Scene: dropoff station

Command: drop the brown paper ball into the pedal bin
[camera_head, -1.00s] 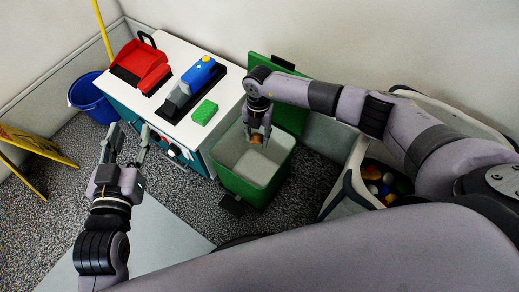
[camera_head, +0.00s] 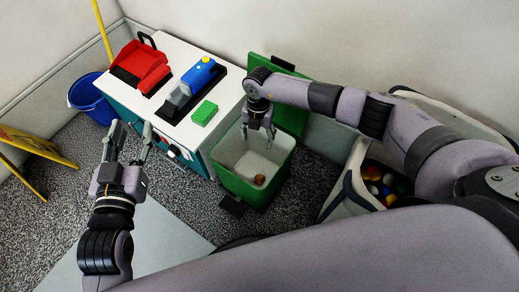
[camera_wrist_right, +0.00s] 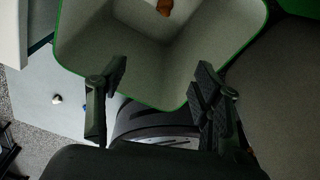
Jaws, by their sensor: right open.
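The brown paper ball (camera_head: 260,180) is inside the green pedal bin (camera_head: 250,194), low in its pale interior. In the right wrist view the ball (camera_wrist_right: 164,7) shows at the top edge, inside the bin (camera_wrist_right: 110,76). The bin's green lid stands open at the back. My right gripper (camera_head: 257,142) is over the bin opening, open and empty, apart from the ball; its spread fingers (camera_wrist_right: 160,95) also show in the right wrist view. My left gripper (camera_head: 127,140) is open and empty, in front of the white-topped cabinet.
The cabinet (camera_head: 160,52) left of the bin carries a red dustpan (camera_head: 143,64), a blue-and-grey tool (camera_head: 190,86) and a green sponge (camera_head: 204,113). A blue bucket (camera_head: 92,103) and a yellow sign (camera_head: 32,143) stand left. A bag with colourful balls (camera_head: 347,192) stands right.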

